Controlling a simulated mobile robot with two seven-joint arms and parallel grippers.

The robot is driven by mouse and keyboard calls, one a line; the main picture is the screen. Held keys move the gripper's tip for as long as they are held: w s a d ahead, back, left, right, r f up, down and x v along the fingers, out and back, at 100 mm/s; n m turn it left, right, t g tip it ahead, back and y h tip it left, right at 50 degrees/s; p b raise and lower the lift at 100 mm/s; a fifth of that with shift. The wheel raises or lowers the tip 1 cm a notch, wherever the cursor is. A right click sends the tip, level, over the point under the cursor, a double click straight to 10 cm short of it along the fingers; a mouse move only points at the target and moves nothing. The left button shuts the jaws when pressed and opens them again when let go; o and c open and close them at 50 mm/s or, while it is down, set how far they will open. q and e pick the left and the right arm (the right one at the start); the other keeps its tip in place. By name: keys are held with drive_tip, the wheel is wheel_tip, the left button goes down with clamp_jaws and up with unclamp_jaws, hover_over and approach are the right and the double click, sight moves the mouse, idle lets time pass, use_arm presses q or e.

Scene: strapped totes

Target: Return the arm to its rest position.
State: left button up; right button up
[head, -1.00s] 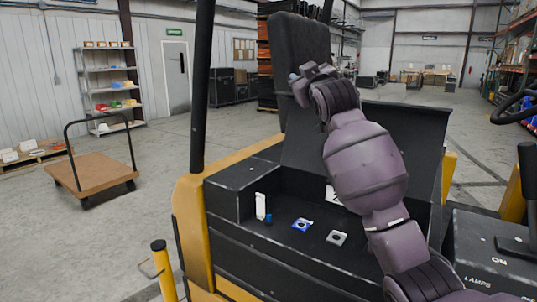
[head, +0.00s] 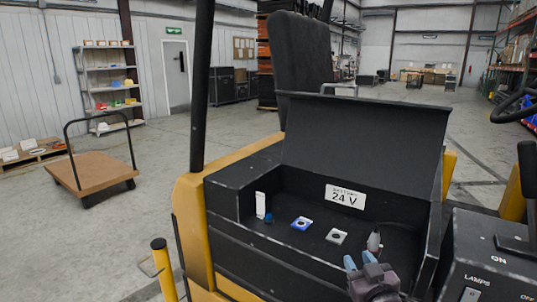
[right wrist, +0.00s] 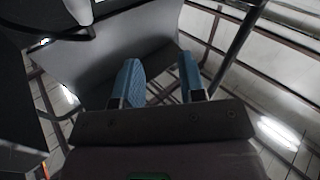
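My right gripper (head: 360,260) is low at the front right of the open battery compartment (head: 300,215). In the right wrist view its two blue fingers (right wrist: 160,78) stand apart with nothing between them. The arm behind it is mostly below the frame. My left gripper is not in view.
The compartment's black lid (head: 365,140) stands raised, above a "24 V" label (head: 345,197). Inside are a blue square piece (head: 301,223), a grey square piece (head: 337,237) and a grey plug-like part (head: 374,240) close behind the gripper. A control panel (head: 480,250) stands to the right.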

drive_tip(key=s+d+f+m+g+h, duration=0.1)
drive_tip(key=s+d+f+g, duration=0.2)
drive_tip(key=s+f, duration=0.8)
drive_tip(key=s+d+f+m+g+h, duration=0.1)
drive_tip(key=s+d+f+g, duration=0.2)
drive_tip(key=s+f, duration=0.9)
drive_tip(key=s, duration=0.3)
drive_tip(key=shift+s+d+f+h, duration=0.15)
drive_tip(key=shift+s+d+h, duration=0.15)
drive_tip(key=shift+s+h, duration=0.1)
